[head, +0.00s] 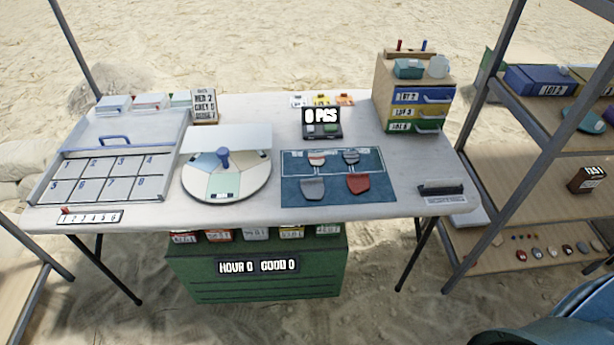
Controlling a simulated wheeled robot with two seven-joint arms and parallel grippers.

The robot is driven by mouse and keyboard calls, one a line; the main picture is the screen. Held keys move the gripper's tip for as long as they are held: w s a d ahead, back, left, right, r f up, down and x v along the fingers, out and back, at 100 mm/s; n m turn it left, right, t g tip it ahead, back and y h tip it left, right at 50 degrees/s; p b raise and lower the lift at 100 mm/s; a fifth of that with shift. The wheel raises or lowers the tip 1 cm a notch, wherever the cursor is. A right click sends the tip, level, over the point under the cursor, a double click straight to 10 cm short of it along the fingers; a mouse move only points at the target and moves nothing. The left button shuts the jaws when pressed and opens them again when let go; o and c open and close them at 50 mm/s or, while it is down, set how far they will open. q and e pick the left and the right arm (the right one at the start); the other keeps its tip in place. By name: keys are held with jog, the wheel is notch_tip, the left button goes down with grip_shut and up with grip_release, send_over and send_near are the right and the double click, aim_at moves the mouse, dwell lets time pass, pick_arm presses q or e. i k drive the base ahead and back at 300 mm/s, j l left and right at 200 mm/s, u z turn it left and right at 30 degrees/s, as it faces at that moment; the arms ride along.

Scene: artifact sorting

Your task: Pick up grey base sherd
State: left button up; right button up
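A blue mat (336,196) lies on the table, right of centre, with several sherd-like pieces on it. A grey piece (312,188) lies at its front left. A red piece (358,184) lies at its front right. A smaller dark grey piece (351,156) is at the back right, and a small pale and red piece (317,159) is at the back left. I cannot tell from their shapes which grey one is a base sherd. Neither of my grippers shows in the head view.
A round sectioned turntable (258,188) with a blue knob stands left of the mat, beside a numbered compartment tray (146,188). A small display (322,131) stands behind the mat. A drawer cabinet (391,80) is back right. A shelf rack (515,165) stands right of the table.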

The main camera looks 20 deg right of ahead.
aim_at(313, 189)
jog(key=i+j, duration=0.15)
jog(key=i, duration=0.25)
jog(key=i+j, duration=0.2)
jog(key=i, duration=0.15)
jog(key=z, duration=1.65)
